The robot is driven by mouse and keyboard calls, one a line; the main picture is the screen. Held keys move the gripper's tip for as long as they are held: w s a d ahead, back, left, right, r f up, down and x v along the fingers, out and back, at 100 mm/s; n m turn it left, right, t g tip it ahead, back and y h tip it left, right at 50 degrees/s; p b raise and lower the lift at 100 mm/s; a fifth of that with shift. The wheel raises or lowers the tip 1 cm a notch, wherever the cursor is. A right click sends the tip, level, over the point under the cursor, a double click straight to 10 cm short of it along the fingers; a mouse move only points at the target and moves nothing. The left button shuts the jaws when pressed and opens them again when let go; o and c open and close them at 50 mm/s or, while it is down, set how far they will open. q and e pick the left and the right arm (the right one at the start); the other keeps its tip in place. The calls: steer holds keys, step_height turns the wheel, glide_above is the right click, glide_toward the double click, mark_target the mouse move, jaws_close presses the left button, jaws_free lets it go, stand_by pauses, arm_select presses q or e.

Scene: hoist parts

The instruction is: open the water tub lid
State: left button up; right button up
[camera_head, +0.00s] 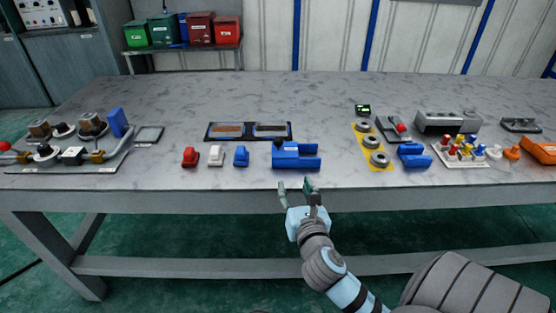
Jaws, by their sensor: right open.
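I cannot tell for sure which thing is the water tub, as the labels are too small to read. My right gripper (297,185) is open and empty at the table's front edge, just below and apart from that blue part. A shallow dark tray (208,131) with two brownish and grey sections lies behind it. No lid stands clearly open. My left gripper is out of view.
The grey table (330,95) is bare at the back. Small red (190,156), white (216,155) and blue (241,155) parts stand left of my gripper. A yellow strip with grey rings (377,158) lies right. Several bins stand behind, including a green one (136,34).

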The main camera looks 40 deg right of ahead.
mark_target(279, 146)
steer(key=w+d+r+n+b, duration=0.1)
steer(key=w+d, duration=0.1)
steer(key=w, duration=0.2)
steer(key=w+d+r+n+t+b, duration=0.1)
steer(key=w, duration=0.4)
steer(key=w+d+n+b, duration=0.1)
steer(key=w+d+n, duration=0.1)
steer(key=w, duration=0.2)
steer(key=shift+w+d+r+t, duration=0.3)
steer(key=shift+w+d+r, duration=0.05)
steer(key=shift+r, duration=0.05)
steer(key=shift+w+d, duration=0.2)
steer(key=shift+w, duration=0.25)
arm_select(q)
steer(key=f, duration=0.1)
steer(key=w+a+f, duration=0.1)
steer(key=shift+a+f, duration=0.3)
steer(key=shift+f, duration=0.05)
arm_select(e)
steer(key=shift+r, duration=0.1)
steer(key=shift+c, duration=0.6)
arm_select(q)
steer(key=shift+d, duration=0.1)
arm_select(e)
jaws_close()
